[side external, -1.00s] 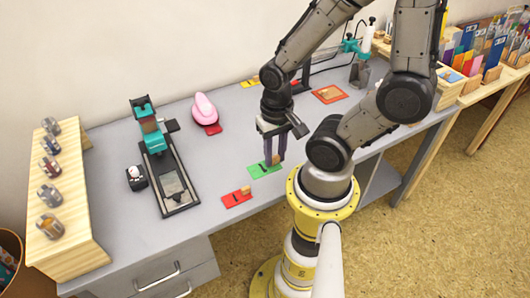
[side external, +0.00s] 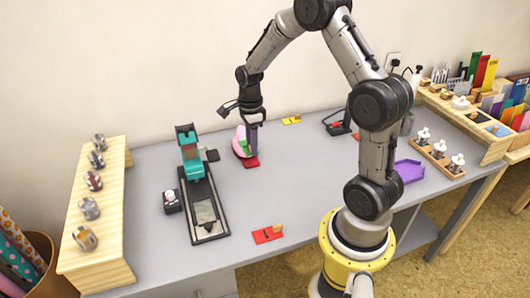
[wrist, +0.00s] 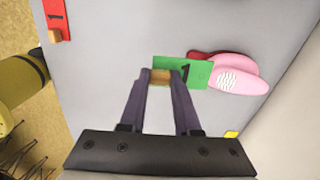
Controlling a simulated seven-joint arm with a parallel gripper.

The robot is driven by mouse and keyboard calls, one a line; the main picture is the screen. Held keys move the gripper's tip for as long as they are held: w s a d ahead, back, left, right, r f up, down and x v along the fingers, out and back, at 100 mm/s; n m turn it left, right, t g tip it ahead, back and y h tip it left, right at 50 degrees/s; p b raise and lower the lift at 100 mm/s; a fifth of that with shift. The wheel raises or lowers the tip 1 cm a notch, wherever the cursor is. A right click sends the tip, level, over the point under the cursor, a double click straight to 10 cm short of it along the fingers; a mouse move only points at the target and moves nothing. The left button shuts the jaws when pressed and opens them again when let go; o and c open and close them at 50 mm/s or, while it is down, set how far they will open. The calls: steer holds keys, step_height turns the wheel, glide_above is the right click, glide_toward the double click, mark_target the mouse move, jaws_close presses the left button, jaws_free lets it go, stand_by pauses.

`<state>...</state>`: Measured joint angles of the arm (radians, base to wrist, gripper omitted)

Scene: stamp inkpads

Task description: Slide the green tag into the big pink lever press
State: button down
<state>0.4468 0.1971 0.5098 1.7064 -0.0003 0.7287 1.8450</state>
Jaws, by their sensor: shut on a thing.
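My gripper (side external: 253,150) has two purple fingers shut on the wooden grip of the green tag. The green tag (wrist: 196,66) bears a black 1 and juts past the fingertips towards the pink lever press (wrist: 238,80) in the wrist view. Its far end overlaps the press's near end in that picture; whether it is inside cannot be told. A red piece (wrist: 202,54) shows at that end of the press, partly behind the tag. In the side view the pink press (side external: 239,143) stands mostly behind my gripper, with the red piece (side external: 250,162) in front.
A teal lever press (side external: 190,163) on a long black base stands to the left. A red tag (side external: 266,235) lies near the table's front edge. A yellow tag (side external: 291,120) lies behind, and a purple tray (side external: 410,171) sits right. The grey table around the pink press is mostly clear.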

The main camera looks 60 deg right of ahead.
steer(key=shift+m, duration=0.4)
steer(key=d+f, duration=0.1)
steer(key=f, duration=0.2)
steer(key=d+f, duration=0.1)
steer(key=f, duration=0.1)
steer(key=shift+s+d, duration=0.1)
steer(key=shift+d, duration=0.2)
steer(key=shift+f, duration=0.1)
steer(key=shift+f, duration=2.8)
steer(key=shift+w+d, duration=1.35)
steer(key=shift+d, duration=0.1)
